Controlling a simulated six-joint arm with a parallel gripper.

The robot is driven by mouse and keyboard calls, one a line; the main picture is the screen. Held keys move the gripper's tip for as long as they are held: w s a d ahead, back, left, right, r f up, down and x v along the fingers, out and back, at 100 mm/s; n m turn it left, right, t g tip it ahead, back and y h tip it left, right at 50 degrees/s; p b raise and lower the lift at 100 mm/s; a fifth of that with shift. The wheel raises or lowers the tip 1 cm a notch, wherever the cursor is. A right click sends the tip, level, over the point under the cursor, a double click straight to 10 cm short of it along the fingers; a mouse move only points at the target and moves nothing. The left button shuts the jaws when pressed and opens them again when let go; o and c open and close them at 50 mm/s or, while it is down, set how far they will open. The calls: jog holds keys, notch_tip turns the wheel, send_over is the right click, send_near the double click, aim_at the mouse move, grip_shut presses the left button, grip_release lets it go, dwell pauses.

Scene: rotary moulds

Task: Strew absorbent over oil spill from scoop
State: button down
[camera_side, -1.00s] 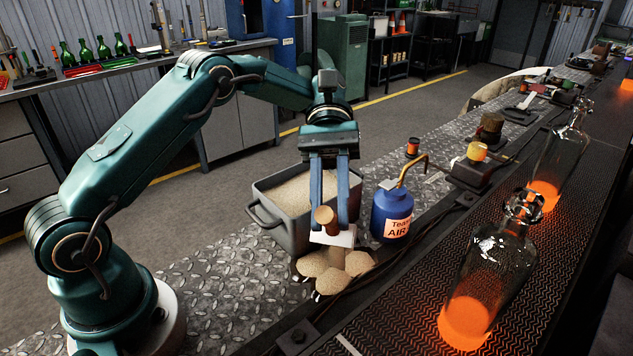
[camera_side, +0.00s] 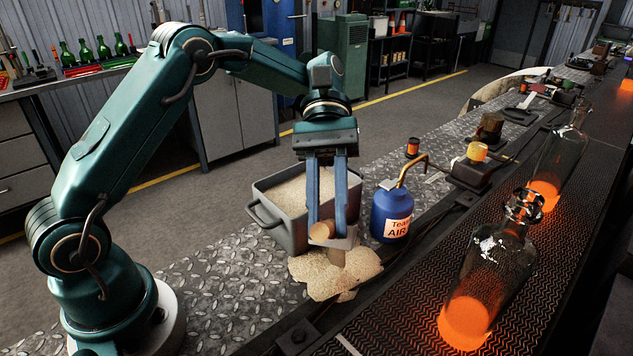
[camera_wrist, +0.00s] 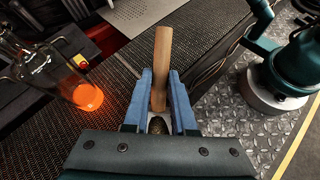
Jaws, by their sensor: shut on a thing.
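My gripper (camera_side: 333,217) is shut on the wooden handle (camera_side: 322,232) of the scoop, which also shows in the wrist view (camera_wrist: 162,65). The pale metal scoop (camera_side: 342,242) is tilted down, and a brownish stream seems to fall from its lip. A wide patch of tan absorbent (camera_side: 318,272) lies on the diamond plate just below. No dark oil shows clearly around the patch; any oil there is covered or hidden. A grey bin (camera_side: 290,234) of tan granules stands right behind my gripper.
A blue oil can (camera_side: 390,212) with a brass spout stands close to the right of the scoop. Glass bottles with glowing orange bases (camera_side: 468,318) stand on the dark conveyor at the right. Bare diamond plate (camera_side: 210,292) lies at the left.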

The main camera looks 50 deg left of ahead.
jog(key=shift+s+d+r+t+y, duration=0.15)
jog(key=shift+s+d+t+y, duration=0.65)
jog(key=shift+s+t+y, duration=0.3)
jog(key=shift+s+d+f+m+t, duration=0.25)
jog(key=shift+s+m+t, duration=0.1)
jog(key=shift+t, duration=0.15)
jog(key=shift+s+d+f+t+y, duration=0.2)
jog(key=shift+s+f+t+y, duration=0.05)
jog(key=shift+f+t+y, duration=0.3)
jog(key=shift+s+d+f+t+y, duration=0.2)
jog(key=shift+f+t+y, duration=0.25)
jog(key=shift+f, duration=0.2)
